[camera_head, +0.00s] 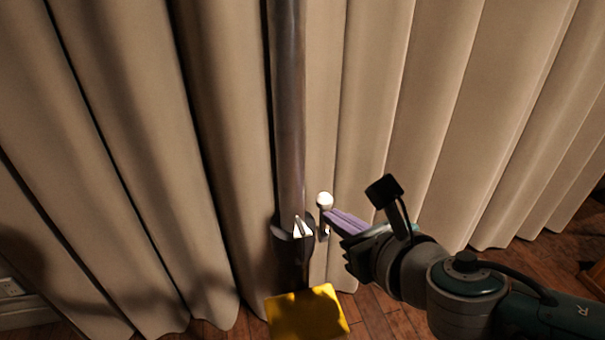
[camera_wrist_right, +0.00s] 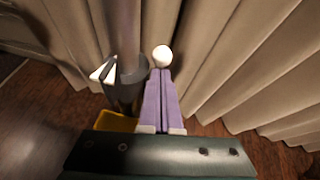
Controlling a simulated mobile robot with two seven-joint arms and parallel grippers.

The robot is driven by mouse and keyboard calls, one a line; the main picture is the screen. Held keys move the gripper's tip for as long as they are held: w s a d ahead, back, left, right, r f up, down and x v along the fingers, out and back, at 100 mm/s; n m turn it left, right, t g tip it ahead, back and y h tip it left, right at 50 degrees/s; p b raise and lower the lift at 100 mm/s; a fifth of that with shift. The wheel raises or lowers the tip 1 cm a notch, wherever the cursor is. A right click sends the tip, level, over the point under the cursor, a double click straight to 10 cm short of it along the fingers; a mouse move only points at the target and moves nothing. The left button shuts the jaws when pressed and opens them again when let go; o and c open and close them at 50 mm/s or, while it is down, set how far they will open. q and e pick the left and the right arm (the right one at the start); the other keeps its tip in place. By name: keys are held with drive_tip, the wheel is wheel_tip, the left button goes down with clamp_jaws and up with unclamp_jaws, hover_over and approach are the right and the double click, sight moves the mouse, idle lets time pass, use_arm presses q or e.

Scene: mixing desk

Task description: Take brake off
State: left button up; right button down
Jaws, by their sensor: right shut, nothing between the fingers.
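A tall metal pole (camera_head: 289,120) stands upright in front of the curtains, with a dark collar (camera_head: 283,233) low on it and a pale pointed piece on the collar's front. A white round knob (camera_head: 325,199) sits on a short stem just right of the collar. My right gripper (camera_head: 331,215) has purple fingers; they are shut and empty, with the tips right at the knob and stem. In the right wrist view the knob (camera_wrist_right: 162,56) shows just beyond the fingertips, and the collar (camera_wrist_right: 125,86) is left of the fingers. Contact cannot be told. My left gripper is not in view.
Beige curtains (camera_head: 430,110) hang behind the pole and fill most of the view. A yellow block or plate (camera_head: 307,313) is below the collar. Wooden floor (camera_head: 385,318) shows at the bottom.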

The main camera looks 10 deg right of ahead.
drive_tip(key=shift+w+r, duration=0.25)
drive_tip(key=shift+w, duration=0.1)
